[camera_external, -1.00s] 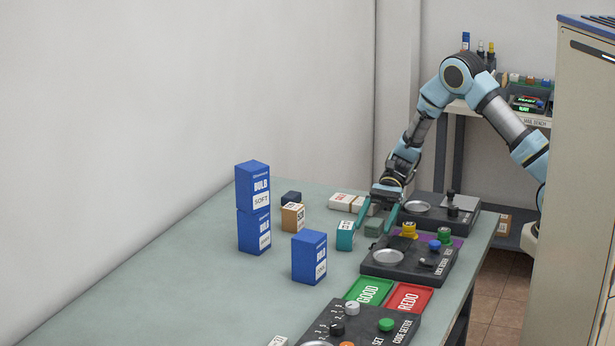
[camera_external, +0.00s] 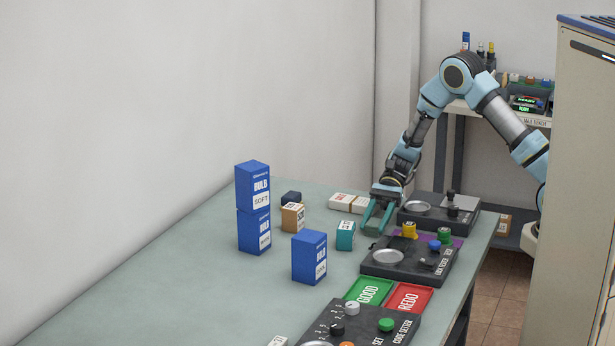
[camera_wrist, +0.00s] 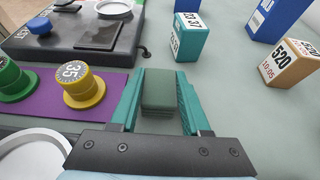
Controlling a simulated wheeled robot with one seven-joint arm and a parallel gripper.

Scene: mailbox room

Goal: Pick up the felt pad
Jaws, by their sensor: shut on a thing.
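The felt pad (camera_wrist: 158,92) is a small dark green block. In the wrist view it sits between the two teal fingers of my gripper (camera_wrist: 162,98), which touch it on both sides. In the external view my gripper (camera_external: 378,220) is low over the table, and the felt pad (camera_external: 373,229) shows partly between the fingertips. My gripper is shut on the pad. I cannot tell whether the pad's underside touches the table.
A teal box (camera_external: 345,235) stands just left of the fingers. A yellow knob-like piece (camera_external: 409,230) stands close on the right, beside a dark device (camera_external: 408,262). Blue bulb boxes (camera_external: 309,257) stand further left. The table's (camera_external: 190,285) left front is clear.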

